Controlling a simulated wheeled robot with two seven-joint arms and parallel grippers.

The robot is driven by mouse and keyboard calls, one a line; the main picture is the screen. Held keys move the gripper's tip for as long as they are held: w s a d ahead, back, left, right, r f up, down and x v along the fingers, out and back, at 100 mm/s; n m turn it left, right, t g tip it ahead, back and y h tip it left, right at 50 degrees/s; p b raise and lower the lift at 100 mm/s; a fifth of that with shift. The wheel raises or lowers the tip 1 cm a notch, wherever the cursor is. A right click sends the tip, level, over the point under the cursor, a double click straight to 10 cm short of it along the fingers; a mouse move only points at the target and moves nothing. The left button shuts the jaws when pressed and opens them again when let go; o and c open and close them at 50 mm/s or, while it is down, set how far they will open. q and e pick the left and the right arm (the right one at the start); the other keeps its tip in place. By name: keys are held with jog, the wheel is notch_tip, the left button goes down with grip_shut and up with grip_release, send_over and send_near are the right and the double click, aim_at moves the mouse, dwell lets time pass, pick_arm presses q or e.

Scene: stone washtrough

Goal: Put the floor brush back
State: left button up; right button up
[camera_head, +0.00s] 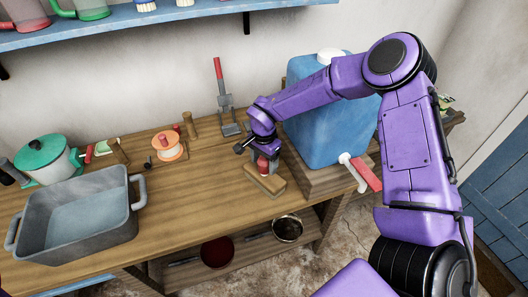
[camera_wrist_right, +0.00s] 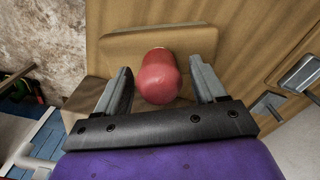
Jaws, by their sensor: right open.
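A wooden block with a rounded red knob, which looks like the floor brush (camera_head: 267,187), lies on the wooden bench near its front edge. My right gripper (camera_head: 263,165) is just above it. In the right wrist view, the gripper (camera_wrist_right: 163,88) is open, with one finger on each side of the red knob (camera_wrist_right: 158,76); I cannot tell whether they touch it. The wooden block (camera_wrist_right: 120,45) shows beyond the knob. Its underside is hidden. My left gripper is not in view.
The blue water tank (camera_head: 325,125), with a red-handled tap, stands close right of the gripper. A red-handled upright tool (camera_head: 222,95) stands behind. An orange spool (camera_head: 168,146), green-lidded pot (camera_head: 45,158) and grey basin (camera_head: 75,253) are left. The bench middle (camera_head: 205,190) is clear.

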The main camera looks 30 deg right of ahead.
notch_tip(320, 180, up, 10)
jog(key=shift+f+b, duration=0.2)
jog(key=shift+b, duration=0.3)
jog(key=shift+s+f, duration=0.1)
